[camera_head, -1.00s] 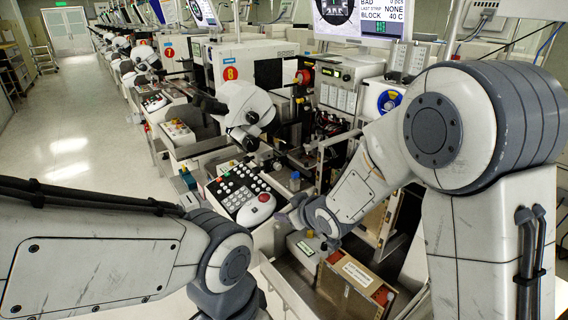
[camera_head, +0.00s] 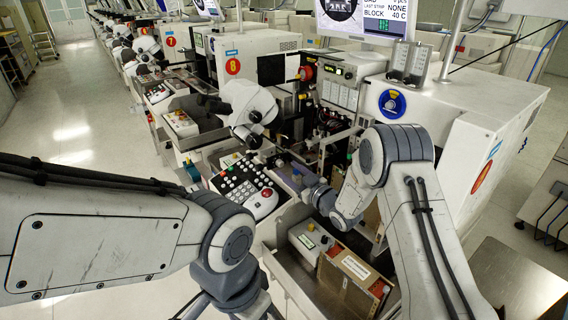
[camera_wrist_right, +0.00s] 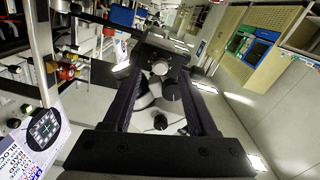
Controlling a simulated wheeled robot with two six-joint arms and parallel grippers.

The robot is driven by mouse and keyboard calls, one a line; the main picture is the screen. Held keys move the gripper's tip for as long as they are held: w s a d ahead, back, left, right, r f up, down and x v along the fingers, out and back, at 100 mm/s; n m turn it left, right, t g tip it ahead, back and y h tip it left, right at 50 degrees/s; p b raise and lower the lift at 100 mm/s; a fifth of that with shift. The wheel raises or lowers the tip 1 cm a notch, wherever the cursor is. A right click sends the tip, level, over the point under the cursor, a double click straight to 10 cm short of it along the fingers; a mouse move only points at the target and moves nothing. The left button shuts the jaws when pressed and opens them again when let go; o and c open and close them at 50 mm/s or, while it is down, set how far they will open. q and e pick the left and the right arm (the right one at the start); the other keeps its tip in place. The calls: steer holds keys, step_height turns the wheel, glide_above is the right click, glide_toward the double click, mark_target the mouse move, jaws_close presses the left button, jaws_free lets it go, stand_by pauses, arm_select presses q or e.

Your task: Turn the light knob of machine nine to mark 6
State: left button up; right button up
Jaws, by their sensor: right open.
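A wire-bonding machine with a blue disc (camera_head: 392,103) stands right of the machine labelled 8; no 9 is readable on it. Its upper front panel (camera_head: 342,72) has small dark knobs and a red button. I cannot tell which knob is the light knob, nor read its marks. My right gripper (camera_head: 288,172) is in front of the machine, low, beyond the keypad console, small and partly hidden. In the right wrist view its two dark jaws (camera_wrist_right: 160,75) are apart and empty, with a microscope-like head and dark knobs (camera_wrist_right: 160,67) showing between and beyond them. My left gripper is out of view.
A keypad console (camera_head: 242,187) with a red button (camera_head: 265,203) lies left of my right gripper. A white microscope (camera_head: 248,108) stands behind it. The aisle floor (camera_head: 80,105) is clear.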

mark_target(282, 165)
steer(key=shift+p+x, duration=0.3)
steer(key=shift+x, duration=1.3)
jaws_close()
steer(key=shift+m, duration=0.3)
